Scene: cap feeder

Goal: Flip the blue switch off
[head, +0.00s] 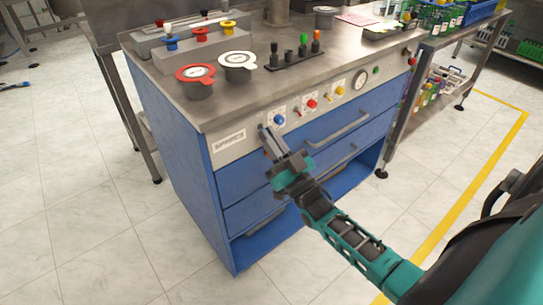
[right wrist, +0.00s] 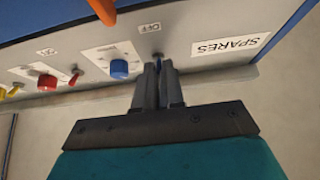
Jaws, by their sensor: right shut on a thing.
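The blue switch has a round blue knob (head: 279,119) on a white plate on the cabinet's front panel. My right gripper (head: 264,130) is at the SPARES-label side of this plate. In the right wrist view my right gripper (right wrist: 160,70) has its fingers close together around the small blue lever (right wrist: 158,57) of the switch; most of the lever is hidden between them. Which way the lever points cannot be told. My left gripper is out of view.
Below are blue drawers with a bar handle (head: 338,128). Red-rimmed (head: 196,75) and white-rimmed (head: 238,62) cups stand on the steel top above.

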